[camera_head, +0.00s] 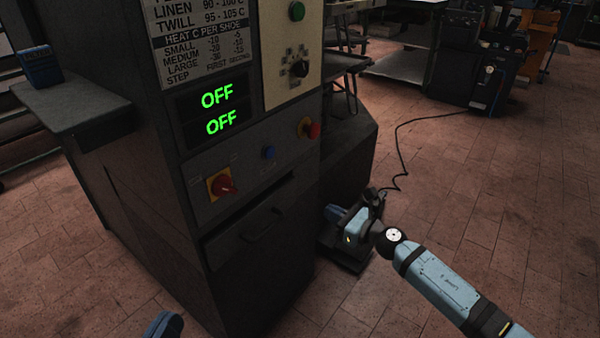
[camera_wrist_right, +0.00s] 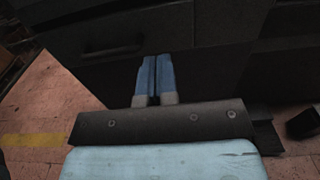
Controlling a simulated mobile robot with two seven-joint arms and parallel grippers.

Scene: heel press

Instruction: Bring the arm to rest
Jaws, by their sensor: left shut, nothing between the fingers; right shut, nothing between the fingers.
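My right arm (camera_head: 440,285) comes in from the lower right and reaches down beside the dark press cabinet (camera_head: 265,270). My right gripper (camera_head: 333,212) is at the cabinet's right lower side, above a dark flat base on the floor (camera_head: 345,258). In the right wrist view its two blue fingers (camera_wrist_right: 154,72) lie together with nothing between them, pointing toward the dark cabinet front. Whether the fingertips touch anything is not clear. A blue piece of my left arm shows at the bottom edge of the head view; its gripper is not seen.
A black cable (camera_head: 400,135) crosses the floor. Brick floor (camera_head: 470,180) is open at right.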

